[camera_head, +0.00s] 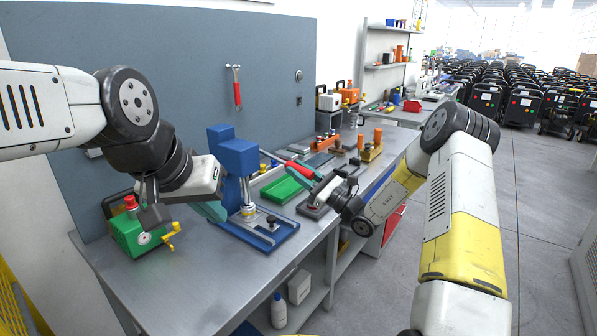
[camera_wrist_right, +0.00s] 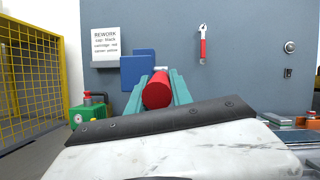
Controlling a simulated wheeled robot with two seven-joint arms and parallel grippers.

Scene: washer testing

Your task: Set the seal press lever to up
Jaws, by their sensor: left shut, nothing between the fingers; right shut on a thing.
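The seal press is a blue upright press (camera_head: 238,160) on a flat blue base (camera_head: 285,230), standing on the workbench. Its blue head (camera_wrist_right: 137,70) shows behind the fingers in the right wrist view. My right gripper (camera_head: 302,171) is shut on a red lever handle (camera_wrist_right: 157,91), which lies between its teal fingers with its round end towards the wrist camera.
A green unit (camera_head: 128,232) with a red knob and yellow valve handle stands left on the workbench (camera_head: 190,285). A green tray (camera_head: 285,190) lies right of the press. A red-handled wrench (camera_head: 237,88) hangs on the grey panel. The front left of the bench is clear.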

